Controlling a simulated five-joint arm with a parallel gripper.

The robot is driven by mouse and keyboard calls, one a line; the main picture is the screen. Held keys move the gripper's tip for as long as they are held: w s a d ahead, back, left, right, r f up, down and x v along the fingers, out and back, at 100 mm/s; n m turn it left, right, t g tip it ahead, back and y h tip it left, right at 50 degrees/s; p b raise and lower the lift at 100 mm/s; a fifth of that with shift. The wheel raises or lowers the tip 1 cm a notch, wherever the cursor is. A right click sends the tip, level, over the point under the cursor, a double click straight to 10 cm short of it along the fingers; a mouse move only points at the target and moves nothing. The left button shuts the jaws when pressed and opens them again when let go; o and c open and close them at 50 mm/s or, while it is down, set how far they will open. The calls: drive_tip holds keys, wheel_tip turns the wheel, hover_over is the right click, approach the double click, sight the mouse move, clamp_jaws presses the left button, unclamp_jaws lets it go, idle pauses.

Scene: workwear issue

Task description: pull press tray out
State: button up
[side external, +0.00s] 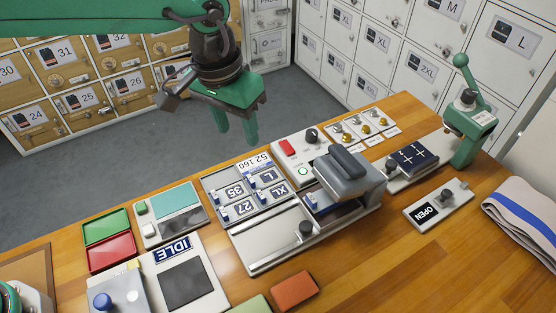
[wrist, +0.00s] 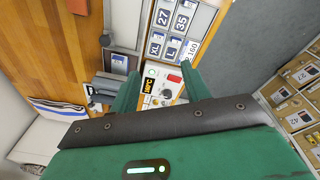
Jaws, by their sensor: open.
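The heat press (side external: 345,172) has a grey upper plate with a dark handle and stands on the bench right of centre. The press tray (side external: 322,208) sits partly under that plate, with a dark blue surface and a small tag on it. A black knob (side external: 306,228) stands at its front. My gripper (side external: 237,125) hangs above and behind the bench, left of the press, with its green fingers apart and nothing between them. In the wrist view, my gripper (wrist: 160,85) is over the control panel, and the press (wrist: 108,82) is partly hidden by a finger.
A control panel (side external: 297,153) with a red switch adjoins the press. A rack of number and size tags (side external: 243,192) lies left. A green lever press (side external: 470,125) and an OPEN switch plate (side external: 438,204) stand right. The pale base (side external: 262,250) before the tray is clear.

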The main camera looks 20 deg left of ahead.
drive_tip(key=m+g, duration=0.1)
hover_over(306, 225)
drive_tip(key=shift+y, duration=0.4)
wheel_tip(306, 225, down, 10)
drive_tip(key=shift+r, duration=0.2)
drive_tip(key=shift+f, duration=3.9)
clamp_jaws()
